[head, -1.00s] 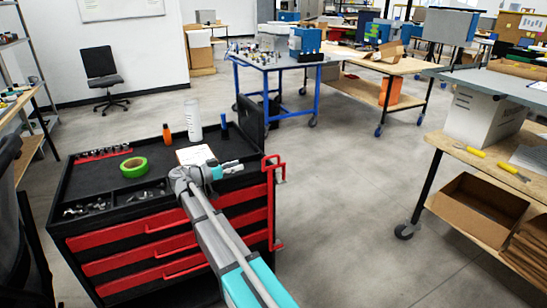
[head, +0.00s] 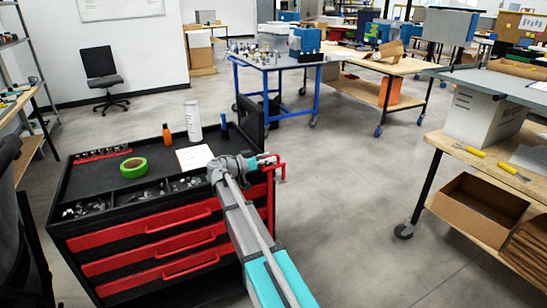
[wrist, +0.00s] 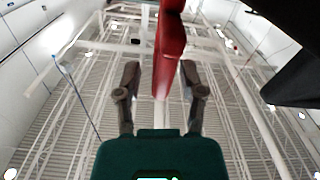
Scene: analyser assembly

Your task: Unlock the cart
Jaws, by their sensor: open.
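The cart is a black tool cart (head: 95,180) with red drawers, at the left in the head view. A red bar-like handle (head: 281,172) is at its right front corner and shows in the wrist view as a red bar (wrist: 170,40). My gripper (head: 268,160) is at the upper part of this handle. In the wrist view, the fingers of my gripper (wrist: 160,68) are apart, with the red bar between them. I cannot tell whether either finger touches it. My arm and gripper hide part of the handle in the head view.
On the cart top are a green tape roll (head: 134,167), a white bottle (head: 193,119), an orange bottle (head: 167,133) and a paper (head: 194,157). A blue-framed table (head: 278,65) stands behind. The floor right of the cart is clear up to a workbench (head: 480,165).

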